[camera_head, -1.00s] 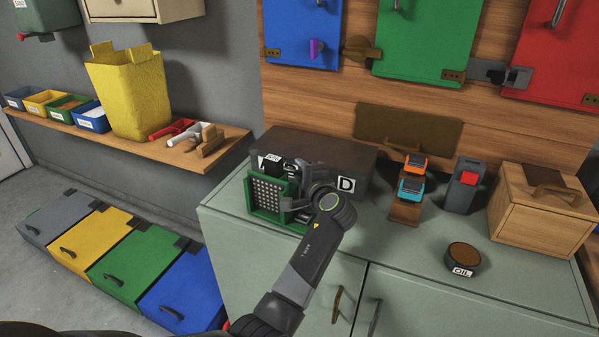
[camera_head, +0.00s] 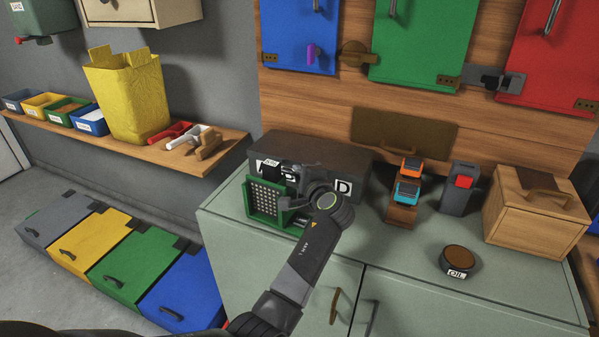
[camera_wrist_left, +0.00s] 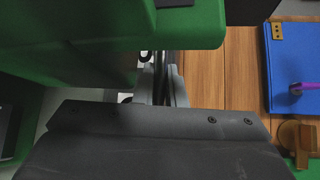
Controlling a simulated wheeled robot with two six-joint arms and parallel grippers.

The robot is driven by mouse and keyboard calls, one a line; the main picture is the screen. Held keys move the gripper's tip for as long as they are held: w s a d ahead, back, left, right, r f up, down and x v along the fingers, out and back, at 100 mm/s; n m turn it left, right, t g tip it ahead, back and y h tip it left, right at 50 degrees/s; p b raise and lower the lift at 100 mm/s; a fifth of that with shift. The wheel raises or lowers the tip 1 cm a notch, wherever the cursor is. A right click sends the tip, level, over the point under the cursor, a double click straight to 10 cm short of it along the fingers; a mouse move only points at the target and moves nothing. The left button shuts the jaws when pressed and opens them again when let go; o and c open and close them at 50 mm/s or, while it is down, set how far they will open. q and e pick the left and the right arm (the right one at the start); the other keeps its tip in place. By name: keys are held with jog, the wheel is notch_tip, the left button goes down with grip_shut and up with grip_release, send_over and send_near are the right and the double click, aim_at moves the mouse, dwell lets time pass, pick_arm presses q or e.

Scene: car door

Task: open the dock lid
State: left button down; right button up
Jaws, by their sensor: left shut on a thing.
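The green dock lid (camera_head: 266,197), a panel dotted with pale spots, stands upright at the left front of the dark dock box (camera_head: 315,150) on the cabinet top. In the left wrist view, green surfaces (camera_wrist_left: 185,28) fill the top and left, close around the fingers. My left gripper (camera_head: 291,203) is at the lid's right side, shut on a part of it. It also shows in the left wrist view (camera_wrist_left: 164,75). The exact grip point is hidden by the wrist and the green part. My right gripper is not in view.
Orange and teal devices on a wooden stand (camera_head: 402,213), a grey device with a red button (camera_head: 459,190), an oil tin (camera_head: 458,262) and a wooden box (camera_head: 535,215) stand to the right.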

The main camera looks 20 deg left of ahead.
pick_arm(q)
jog(key=w+r+m+g+h+p, duration=0.1)
jog(key=w+r+m+g+p, duration=0.1)
jog(key=r+p, duration=0.8)
jog(key=shift+w+r+m+g+p, duration=0.5)
jog(key=shift+g+p, duration=0.3)
jog(key=shift+p, duration=2.55)
jog(key=shift+f, duration=0.1)
jog(key=c, duration=1.5)
grip_release()
jog(key=shift+w, duration=0.1)
